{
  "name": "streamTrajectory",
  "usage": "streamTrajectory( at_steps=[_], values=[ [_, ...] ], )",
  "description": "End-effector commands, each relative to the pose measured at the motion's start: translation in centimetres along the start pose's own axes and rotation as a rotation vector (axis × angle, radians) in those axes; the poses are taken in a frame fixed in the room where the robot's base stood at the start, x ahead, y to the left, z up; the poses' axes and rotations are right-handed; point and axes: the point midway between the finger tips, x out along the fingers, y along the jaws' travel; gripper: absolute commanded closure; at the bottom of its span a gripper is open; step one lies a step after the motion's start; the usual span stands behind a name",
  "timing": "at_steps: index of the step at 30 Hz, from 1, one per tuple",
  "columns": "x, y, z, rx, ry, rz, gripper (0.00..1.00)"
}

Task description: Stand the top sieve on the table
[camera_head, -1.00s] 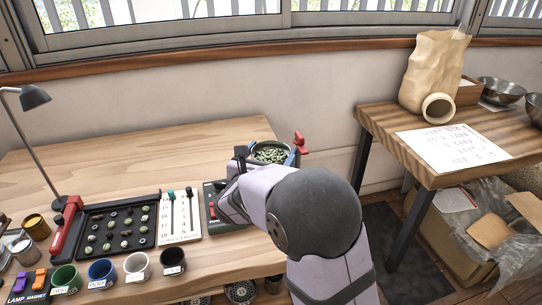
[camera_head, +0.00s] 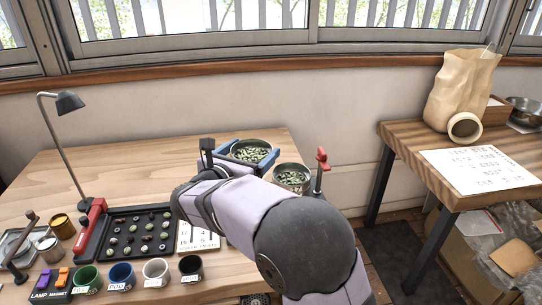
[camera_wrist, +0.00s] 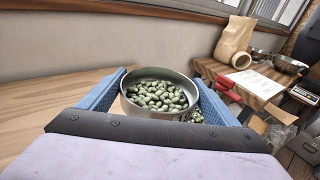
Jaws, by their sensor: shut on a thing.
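The top sieve (camera_head: 251,151) is a round metal pan filled with green beans. My gripper (camera_wrist: 160,100) is shut on it, with a blue finger on each side of its rim in the wrist view. The head view shows it held level, raised and to the left of a second sieve (camera_head: 292,178), which also holds green beans. My arm hides the stand below and part of the table (camera_head: 120,170). A red-handled clamp (camera_head: 321,160) stands at the right of the second sieve.
A bean tray (camera_head: 130,236), a lamp (camera_head: 70,103) and several cups, such as the white one (camera_head: 155,268), fill the front left of the table. The back of the table is clear. A side table (camera_head: 470,190) with a paper bag stands at the right.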

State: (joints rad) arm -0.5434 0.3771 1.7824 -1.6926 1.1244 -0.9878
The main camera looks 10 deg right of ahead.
Motion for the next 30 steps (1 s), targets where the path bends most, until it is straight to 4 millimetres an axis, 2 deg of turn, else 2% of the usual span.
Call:
streamTrajectory(
  at_steps=[3, 9, 22, 30],
  values=[
    [-1.0, 1.3, 0.7, 0.001, -0.002, 0.001, 0.41],
    [-1.7, 2.3, 1.2, 0.001, 0.0, 0.0, 0.41],
    [-2.0, 2.4, 1.2, -0.001, 0.001, -0.009, 0.41],
    [-2.8, 1.7, 0.0, 0.0, 0.002, -0.052, 0.41]
  ],
)
